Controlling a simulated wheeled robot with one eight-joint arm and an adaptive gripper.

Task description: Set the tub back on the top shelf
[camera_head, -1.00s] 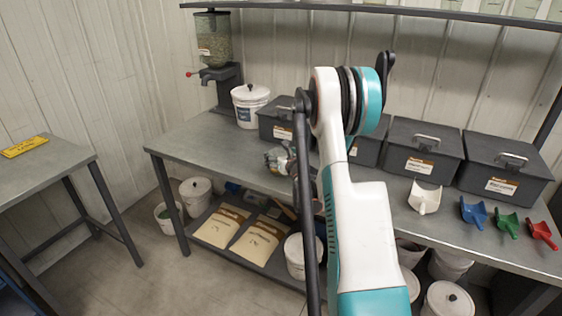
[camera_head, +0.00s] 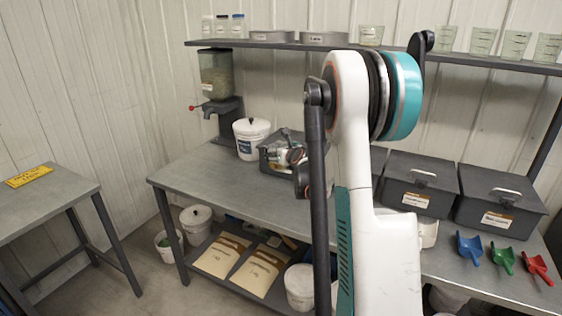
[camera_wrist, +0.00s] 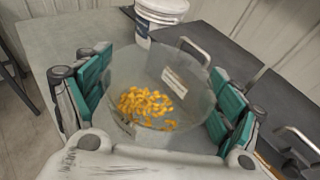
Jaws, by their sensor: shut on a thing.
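A clear tub (camera_wrist: 135,72) with yellow-orange kernels in it is between the teal finger pads of my gripper (camera_wrist: 155,100) in the wrist view. My gripper is shut on the tub's sides. In the head view my gripper (camera_head: 288,156) is above the bench, in front of a grey lidded bin; I cannot make out the tub clearly there. The top shelf (camera_head: 300,47) runs along the back wall, above and behind my gripper. Several clear tubs stand on it, one near the middle (camera_head: 371,35) and others (camera_head: 482,41) to the right.
Round metal pans (camera_head: 322,38) and small jars (camera_head: 222,26) stand on the shelf's left part. A seed dispenser (camera_head: 216,85), a white bucket (camera_head: 251,140) and grey bins (camera_head: 418,182) line the bench's back. Colored scoops (camera_head: 502,258) lie at right. The bench's left front (camera_head: 205,170) is clear.

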